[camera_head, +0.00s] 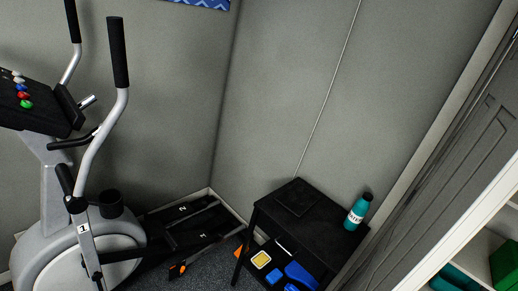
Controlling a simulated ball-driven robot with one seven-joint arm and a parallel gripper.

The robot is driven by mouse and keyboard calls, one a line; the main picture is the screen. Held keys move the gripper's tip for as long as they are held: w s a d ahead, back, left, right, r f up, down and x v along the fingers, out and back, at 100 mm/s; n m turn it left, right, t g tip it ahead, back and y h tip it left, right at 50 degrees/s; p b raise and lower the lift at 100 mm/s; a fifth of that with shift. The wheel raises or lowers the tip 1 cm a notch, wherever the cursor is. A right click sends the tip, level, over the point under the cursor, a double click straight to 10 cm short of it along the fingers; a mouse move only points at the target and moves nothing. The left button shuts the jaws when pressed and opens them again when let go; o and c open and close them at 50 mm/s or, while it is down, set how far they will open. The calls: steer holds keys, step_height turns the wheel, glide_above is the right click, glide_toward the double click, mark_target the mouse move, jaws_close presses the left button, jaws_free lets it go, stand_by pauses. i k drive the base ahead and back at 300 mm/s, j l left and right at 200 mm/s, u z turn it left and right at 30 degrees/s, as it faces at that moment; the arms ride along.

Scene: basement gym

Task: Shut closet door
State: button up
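The closet door (452,172) is a dark grey panelled door at the right edge of the camera view, seen at a steep slant and cut off by the frame. To its lower right is a white edge, and beyond that the closet's white shelves (464,250) show, so the closet stands at least partly open. The door's handle and full outline cannot be made out. My gripper is not in view, and nothing shows touching the door.
A small black table (318,220) with a teal bottle (357,212) stands left of the door; blue and yellow items lie beneath its top. Little bare floor shows.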

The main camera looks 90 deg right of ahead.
mark_target(476, 176)
steer(key=i+l+z, duration=0.15)
steer(key=i+z, duration=0.45)
steer(key=z, duration=0.15)
steer(key=i+z, duration=0.6)
steer(key=z, duration=0.65)
steer(key=i+z, duration=0.1)
steer(key=z, duration=0.35)
steer(key=j+z, duration=0.1)
steer(key=z, duration=0.75)
steer(key=i+j+z, duration=0.1)
steer(key=z, duration=0.35)
steer(key=j+z, duration=0.1)
steer(key=z, duration=0.8)
